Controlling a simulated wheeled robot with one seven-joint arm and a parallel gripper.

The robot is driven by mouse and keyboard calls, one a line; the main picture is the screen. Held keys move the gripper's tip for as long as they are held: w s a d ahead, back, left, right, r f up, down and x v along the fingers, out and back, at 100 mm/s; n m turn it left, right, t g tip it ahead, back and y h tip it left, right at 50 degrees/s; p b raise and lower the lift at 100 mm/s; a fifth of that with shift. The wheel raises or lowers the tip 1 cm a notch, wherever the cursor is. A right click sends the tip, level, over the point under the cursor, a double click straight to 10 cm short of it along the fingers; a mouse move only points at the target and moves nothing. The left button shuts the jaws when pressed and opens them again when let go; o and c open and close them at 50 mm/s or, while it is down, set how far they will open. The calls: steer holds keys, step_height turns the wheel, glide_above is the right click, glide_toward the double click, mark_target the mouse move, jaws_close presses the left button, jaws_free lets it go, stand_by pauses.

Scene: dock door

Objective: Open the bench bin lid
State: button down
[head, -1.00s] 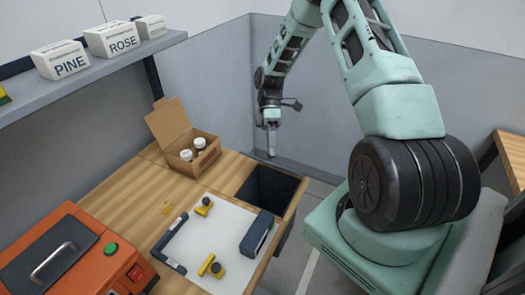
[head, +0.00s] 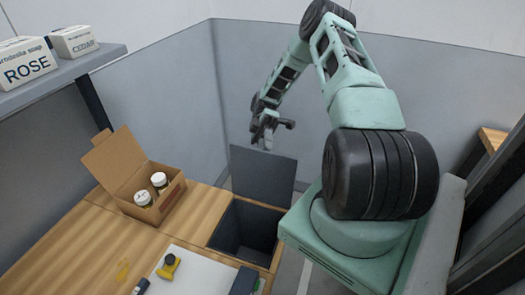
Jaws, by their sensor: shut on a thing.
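The bench bin (head: 243,233) is a dark square opening in the wooden bench top, with its inner walls showing. Its lid (head: 264,175), a flat dark grey panel, stands raised and steep along the far side of the opening. My gripper (head: 265,143) is at the lid's top edge, shut on it. The fingertips are small in this view and the exact grip is hard to make out.
An open cardboard box (head: 158,205) with two white-capped jars stands left of the bin. A white mat (head: 195,272) with a yellow-and-black item (head: 168,266) lies in front. A shelf (head: 60,80) with labelled soap boxes overhangs at left. Grey walls stand behind.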

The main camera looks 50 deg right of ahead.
steer(key=shift+w+d+f+b, duration=0.25)
steer(key=shift+d+b, duration=0.1)
steer(key=shift+d, duration=0.15)
steer(key=shift+g+y, duration=0.3)
steer(key=c, duration=1.2)
jaws_free()
steer(key=shift+c, duration=0.2)
step_height(320, 180, up, 10)
steer(key=b, duration=0.2)
steer(key=shift+b, duration=0.35)
